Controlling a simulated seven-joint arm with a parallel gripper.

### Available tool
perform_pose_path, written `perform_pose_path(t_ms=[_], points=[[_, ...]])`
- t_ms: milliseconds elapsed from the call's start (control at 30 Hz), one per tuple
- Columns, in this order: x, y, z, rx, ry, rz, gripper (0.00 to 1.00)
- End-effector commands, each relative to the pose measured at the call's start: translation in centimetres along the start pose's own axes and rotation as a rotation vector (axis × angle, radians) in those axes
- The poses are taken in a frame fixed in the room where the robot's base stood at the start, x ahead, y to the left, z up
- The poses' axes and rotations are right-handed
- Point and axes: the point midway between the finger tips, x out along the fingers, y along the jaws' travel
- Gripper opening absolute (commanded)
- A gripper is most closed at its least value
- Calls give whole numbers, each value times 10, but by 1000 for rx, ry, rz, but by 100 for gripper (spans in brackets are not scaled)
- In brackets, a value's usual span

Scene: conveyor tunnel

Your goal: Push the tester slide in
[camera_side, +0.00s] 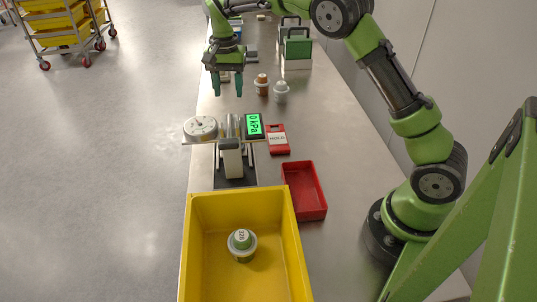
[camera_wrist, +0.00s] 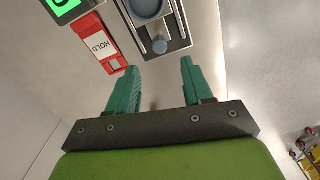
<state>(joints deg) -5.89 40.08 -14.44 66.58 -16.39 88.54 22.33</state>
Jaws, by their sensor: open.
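The tester stands mid-bench in the side view, with a white round gauge (camera_side: 201,128), a green display (camera_side: 254,125) reading 0 kPa and a pale column with a dark handle (camera_side: 230,158). In the wrist view, the tester slide (camera_wrist: 160,28) is a dark railed plate with a grey round cup (camera_wrist: 148,7) and a small round grey knob (camera_wrist: 160,46) at its near end. How far out the slide sits is unclear. My gripper (camera_side: 226,95) points down, empty and open, beyond the tester. In the wrist view, the knob lies ahead of the gap between the fingers (camera_wrist: 162,78).
A red card (camera_side: 277,139) lies right of the tester; it reads HOLD in the wrist view (camera_wrist: 104,46). A red tray (camera_side: 322,212) and yellow bin (camera_side: 188,245) with a green-capped jar (camera_side: 242,243) stand nearer. Two small capped jars (camera_side: 262,86) (camera_side: 281,92) stand right of my gripper.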

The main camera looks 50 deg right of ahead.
Motion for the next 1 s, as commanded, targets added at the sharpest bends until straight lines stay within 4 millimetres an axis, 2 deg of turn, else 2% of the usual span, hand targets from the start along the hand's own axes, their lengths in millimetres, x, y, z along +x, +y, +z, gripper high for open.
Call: perform_pose_path(t_ms=[33, 200, 433, 833, 933, 1000], points=[[-14, -1, -1, 0, 3, -4, 51], [-50, 0, -1, 1, 2, -3, 51], [-77, 0, -1, 1, 1, 0, 51], [-81, 1, -1, 3, 0, 0, 51], [-74, 12, -17, 40, -7, 11, 51], [-58, 30, -40, 98, -34, 30, 51]])
